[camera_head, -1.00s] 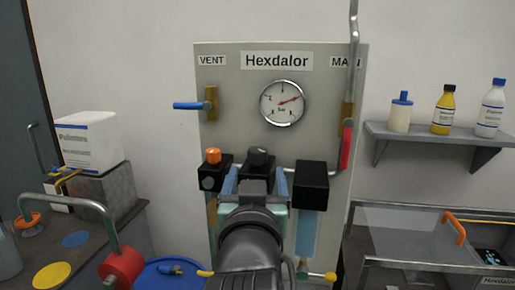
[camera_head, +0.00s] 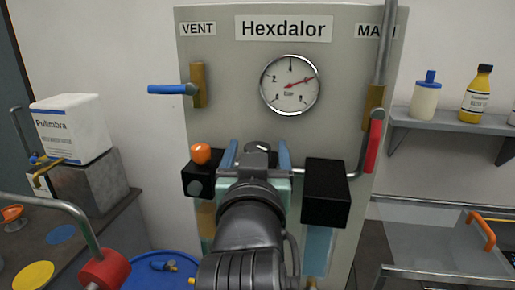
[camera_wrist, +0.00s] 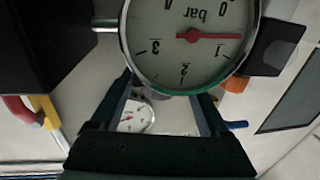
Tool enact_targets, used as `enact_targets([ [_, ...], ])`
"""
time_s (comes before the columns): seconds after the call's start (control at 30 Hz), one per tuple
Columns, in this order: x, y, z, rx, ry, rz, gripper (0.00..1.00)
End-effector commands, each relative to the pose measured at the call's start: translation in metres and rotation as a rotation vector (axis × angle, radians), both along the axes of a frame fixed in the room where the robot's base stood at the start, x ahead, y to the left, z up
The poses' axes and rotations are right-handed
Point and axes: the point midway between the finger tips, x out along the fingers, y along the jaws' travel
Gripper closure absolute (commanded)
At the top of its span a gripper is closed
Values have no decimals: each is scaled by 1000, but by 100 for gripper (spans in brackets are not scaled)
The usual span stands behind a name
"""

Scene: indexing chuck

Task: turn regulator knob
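A black regulator knob (camera_head: 258,147) shows in the head view at the middle of the grey panel (camera_head: 345,60), beyond my gripper. My gripper (camera_head: 257,152) is open, with one blue finger to each side of the knob. Gaps show between the fingers and the knob; I cannot tell whether they are level with it in depth. The regulator body is mostly hidden by my wrist. In the wrist view, a large dial gauge (camera_wrist: 188,40) appears upside down, its red needle near 1. My open fingers (camera_wrist: 165,88) are below it; the knob is not clear there.
An orange-knobbed black block (camera_head: 200,176) stands left and another black block (camera_head: 326,193) right, both close to my gripper. Above are a panel gauge (camera_head: 290,85), the blue vent lever (camera_head: 172,89) and the red main lever (camera_head: 373,145). A red wheel (camera_head: 105,268) is at lower left.

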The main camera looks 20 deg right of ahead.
Motion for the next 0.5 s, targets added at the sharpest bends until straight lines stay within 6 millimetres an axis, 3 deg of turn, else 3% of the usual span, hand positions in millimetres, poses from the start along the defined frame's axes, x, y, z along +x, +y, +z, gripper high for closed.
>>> enact_targets([
  [0.07, 0, 0, 0, 0, 0, 0, 34],
  [0.43, 0, 0, 0, 0, 1, 0, 100],
  [0.5, 0, 0, 0, 0, 1, 0, 100],
])
